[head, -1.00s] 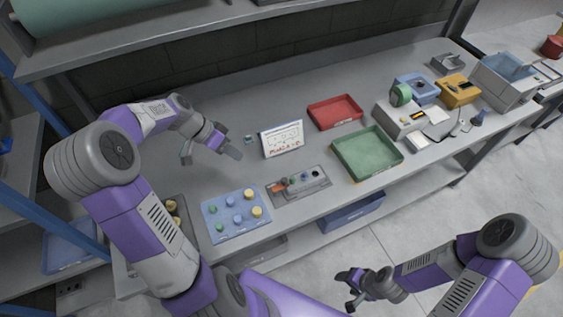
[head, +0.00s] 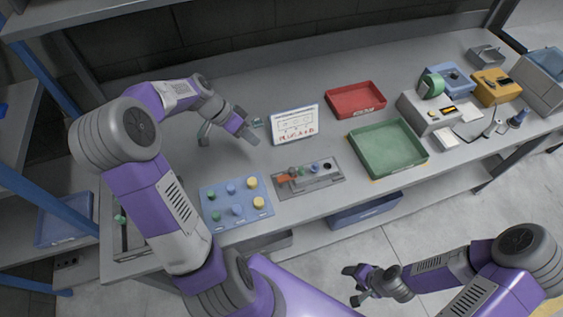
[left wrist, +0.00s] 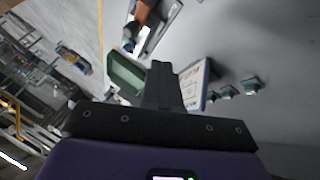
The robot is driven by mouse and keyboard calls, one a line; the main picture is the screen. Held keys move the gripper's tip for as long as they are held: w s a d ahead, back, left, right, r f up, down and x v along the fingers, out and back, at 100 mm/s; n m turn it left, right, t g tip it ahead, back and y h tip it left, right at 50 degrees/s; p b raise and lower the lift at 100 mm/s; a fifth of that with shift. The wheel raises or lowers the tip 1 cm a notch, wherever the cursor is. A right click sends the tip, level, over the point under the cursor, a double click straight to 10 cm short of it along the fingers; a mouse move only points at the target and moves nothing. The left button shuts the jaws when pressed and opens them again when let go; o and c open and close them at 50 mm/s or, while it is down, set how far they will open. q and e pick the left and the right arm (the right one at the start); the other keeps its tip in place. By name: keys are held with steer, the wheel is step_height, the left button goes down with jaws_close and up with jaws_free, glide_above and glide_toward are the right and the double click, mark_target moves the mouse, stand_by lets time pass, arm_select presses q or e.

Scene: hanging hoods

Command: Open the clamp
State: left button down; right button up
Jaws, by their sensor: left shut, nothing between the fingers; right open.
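A grey fixture plate (head: 333,176) lies on the bench near its front edge. It carries an orange-red lever (head: 287,178), which looks like the clamp's handle, and several small coloured pegs. An orange part (left wrist: 146,12) on a grey plate shows at the top of the left wrist view, cut off by the edge. My left gripper (head: 250,137) is shut and empty above the bench, behind and left of the fixture, apart from it. Its fingers (left wrist: 163,85) also show in the left wrist view. My right gripper (head: 351,285) is open and empty, low in front of the bench.
A white sign (head: 294,125) stands just right of my left gripper. A blue peg board (head: 222,204) lies left of the fixture. A green tray (head: 388,150) and a red tray (head: 355,100) are to its right. Small teal blocks (left wrist: 227,91) sit near the sign.

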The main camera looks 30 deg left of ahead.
arm_select(q)
steer(key=x, duration=0.3)
steer(key=d+b+x, duration=0.1)
steer(key=x, duration=0.3)
steer(key=s+d+r+x, duration=0.1)
steer(key=x, duration=0.3)
steer(key=shift+d+f, duration=0.1)
steer(key=shift+d, duration=0.6)
arm_select(e)
steer(key=shift+f, duration=0.7)
